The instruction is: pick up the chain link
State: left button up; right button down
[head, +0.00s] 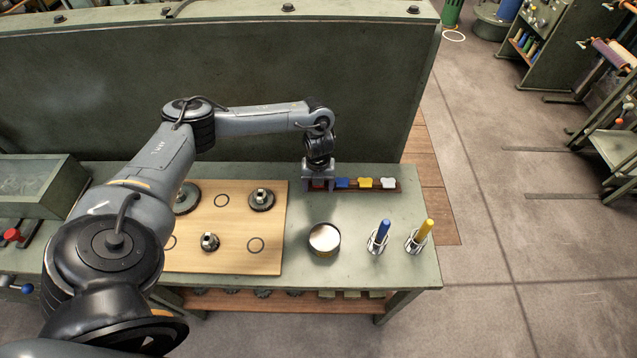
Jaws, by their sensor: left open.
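Small coloured pieces stand in a row on a dark reddish strip (398,190) at the back of the green bench: a blue one (342,183), a yellow one (365,183) and a white one (388,183). They are too small for me to tell which thing is the chain link. My left gripper (318,187) is open and points down at the left end of this strip. Something reddish shows between its fingers, mostly hidden by them. I cannot tell whether the fingers touch it. My right gripper is out of view.
A wooden board (225,262) with gear-like parts and black rings lies left of a round tin (324,240). A blue-handled tool (380,234) and a yellow-handled tool (421,234) stand in holders at right. A tall green panel (270,80) rises behind the bench.

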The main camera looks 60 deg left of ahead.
pick_arm(q)
jog(key=c, duration=1.2)
jog(key=shift+r, duration=0.15)
